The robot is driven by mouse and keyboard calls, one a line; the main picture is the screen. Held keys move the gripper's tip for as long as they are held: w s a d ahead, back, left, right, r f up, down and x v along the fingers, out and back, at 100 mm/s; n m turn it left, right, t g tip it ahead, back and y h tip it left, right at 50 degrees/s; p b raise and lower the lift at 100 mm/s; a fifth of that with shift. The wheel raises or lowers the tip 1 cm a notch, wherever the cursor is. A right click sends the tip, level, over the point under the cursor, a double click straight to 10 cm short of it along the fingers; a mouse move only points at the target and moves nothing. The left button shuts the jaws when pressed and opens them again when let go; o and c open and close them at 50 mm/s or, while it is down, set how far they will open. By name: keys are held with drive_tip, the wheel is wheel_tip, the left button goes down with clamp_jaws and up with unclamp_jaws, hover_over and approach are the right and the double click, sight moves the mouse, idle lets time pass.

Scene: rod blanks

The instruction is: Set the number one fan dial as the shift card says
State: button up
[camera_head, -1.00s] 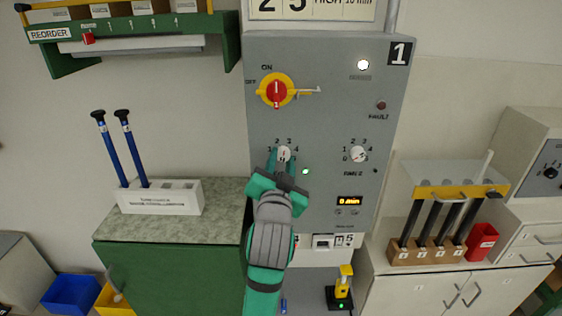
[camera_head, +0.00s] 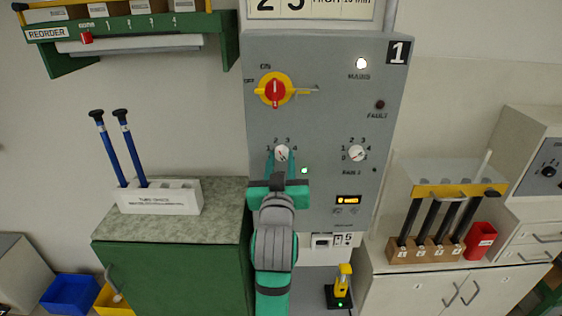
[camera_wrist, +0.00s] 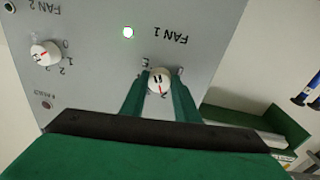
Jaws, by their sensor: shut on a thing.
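The number one fan dial (camera_head: 282,153) is a small white knob on the grey panel, with numbers around it. It also shows in the wrist view (camera_wrist: 159,80) under upside-down "FAN 1" lettering. Its red mark slants downward there; I cannot surely read which number it points at. My gripper (camera_head: 286,172) is shut on this dial, and in the wrist view a green finger (camera_wrist: 134,100) stands on its left and another (camera_wrist: 184,100) on its right. A card (camera_head: 312,8) above the panel is cut off at the top, with "HIGH 10 min" partly showing.
The fan 2 dial (camera_head: 356,153) is to the right. A red and yellow switch (camera_head: 275,90) is above, with a lit white mains lamp (camera_head: 362,63). A green lamp (camera_head: 304,170) glows beside my gripper. A rod rack (camera_head: 425,250) stands on the right cabinet.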

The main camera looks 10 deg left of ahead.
idle(0.4)
drive_tip(key=o, duration=1)
drive_tip(key=shift+o, duration=0.2)
drive_tip(key=shift+s, duration=0.1)
drive_tip(key=s, duration=1)
drive_tip(key=shift+s+d+f, duration=0.3)
drive_tip(key=shift+d+f, duration=0.05)
drive_tip(key=shift+d, duration=0.1)
